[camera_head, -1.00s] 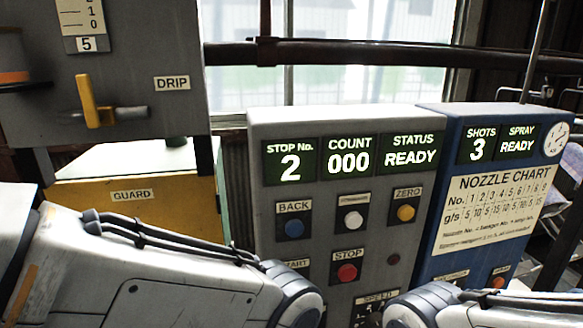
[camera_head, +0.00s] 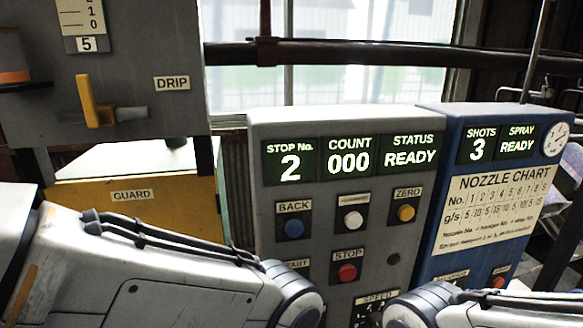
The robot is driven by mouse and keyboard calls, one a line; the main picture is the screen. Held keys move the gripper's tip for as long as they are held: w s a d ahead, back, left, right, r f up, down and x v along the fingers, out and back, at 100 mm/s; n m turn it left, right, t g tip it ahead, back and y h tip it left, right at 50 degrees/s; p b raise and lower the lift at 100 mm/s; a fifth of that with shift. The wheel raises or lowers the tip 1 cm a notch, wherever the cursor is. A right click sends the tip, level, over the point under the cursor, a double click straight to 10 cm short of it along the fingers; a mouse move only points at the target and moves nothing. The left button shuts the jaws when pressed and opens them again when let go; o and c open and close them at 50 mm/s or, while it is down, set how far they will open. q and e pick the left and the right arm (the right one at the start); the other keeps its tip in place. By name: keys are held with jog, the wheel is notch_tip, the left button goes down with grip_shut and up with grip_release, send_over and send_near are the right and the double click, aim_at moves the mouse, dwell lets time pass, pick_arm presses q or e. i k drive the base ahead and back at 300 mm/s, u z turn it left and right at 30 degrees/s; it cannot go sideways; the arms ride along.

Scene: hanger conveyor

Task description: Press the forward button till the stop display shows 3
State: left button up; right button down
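The grey control panel (camera_head: 340,285) stands in the middle of the view. Its stop display (camera_head: 290,162) reads 2, with COUNT 000 and STATUS READY beside it. A white button (camera_head: 353,219) sits between the blue BACK button (camera_head: 294,228) and the yellow ZERO button (camera_head: 406,212); its label is too blurred to read. The red STOP button (camera_head: 347,272) is below it. My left arm comes in from the left and my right arm from the lower right, both in front of the panel's lower part. Neither gripper shows in the view.
A blue spray cabinet (camera_head: 440,260) with a nozzle chart stands to the right, its SHOTS display reading 3. A yellow GUARD box (camera_head: 160,212) and a grey unit with a yellow DRIP lever (camera_head: 92,102) are at the left. A dark pipe (camera_head: 350,54) runs behind.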

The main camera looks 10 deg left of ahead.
aim_at(352, 220)
jog(key=z, duration=2.95)
jog(key=k, duration=2.2)
jog(key=u, duration=0.8)
jog(key=i, duration=0.55)
